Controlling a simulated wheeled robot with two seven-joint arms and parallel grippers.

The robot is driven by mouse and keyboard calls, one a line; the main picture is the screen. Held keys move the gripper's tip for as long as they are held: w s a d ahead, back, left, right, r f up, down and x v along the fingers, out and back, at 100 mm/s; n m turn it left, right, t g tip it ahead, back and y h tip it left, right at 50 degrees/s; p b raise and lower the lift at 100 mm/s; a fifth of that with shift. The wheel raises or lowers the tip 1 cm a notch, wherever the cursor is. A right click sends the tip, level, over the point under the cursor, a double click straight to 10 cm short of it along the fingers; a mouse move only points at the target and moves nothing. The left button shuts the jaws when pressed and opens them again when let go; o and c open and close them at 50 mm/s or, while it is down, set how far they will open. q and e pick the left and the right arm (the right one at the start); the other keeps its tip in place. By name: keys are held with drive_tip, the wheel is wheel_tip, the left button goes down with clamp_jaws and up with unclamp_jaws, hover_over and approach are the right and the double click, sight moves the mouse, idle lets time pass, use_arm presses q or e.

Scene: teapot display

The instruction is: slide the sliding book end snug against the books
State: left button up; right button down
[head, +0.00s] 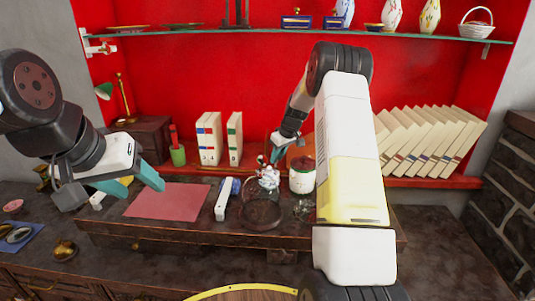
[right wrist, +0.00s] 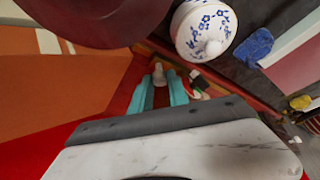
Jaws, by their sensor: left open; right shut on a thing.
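Several pale books lean in a row (head: 430,140) on the red shelf at the right in the head view. Two groups of upright books (head: 208,138) stand further left on that shelf. An orange-brown panel (head: 298,154) shows partly behind my right arm; I cannot tell whether it is the sliding book end. My right gripper (head: 275,152) is low by the shelf, left of that panel. In the right wrist view its teal fingers (right wrist: 158,94) are shut on a small pale knob (right wrist: 158,74). My left gripper (head: 138,185) is open and empty above the pink mat.
A white lidded jar (head: 302,176), a glass dish (head: 260,214) and a patterned teapot (head: 268,178) stand on the desk near my right gripper. A blue-flowered pot (right wrist: 204,30) is close in the right wrist view.

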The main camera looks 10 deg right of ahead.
drive_tip(key=shift+a, duration=0.15)
drive_tip(key=w+a, duration=0.1)
drive_tip(key=a, duration=0.4)
drive_tip(key=w+a, duration=0.2)
drive_tip(key=a, duration=0.4)
drive_tip(key=w+a, duration=0.2)
drive_tip(key=a, duration=0.4)
drive_tip(key=c, duration=1.3)
unclamp_jaws()
drive_tip(key=shift+o, duration=0.2)
drive_tip(key=shift+s+r, duration=0.1)
drive_tip(key=shift+r, duration=0.05)
drive_tip(key=v, duration=0.7)
drive_tip(key=shift+r, duration=0.2)
drive_tip(key=shift+s+d, duration=0.1)
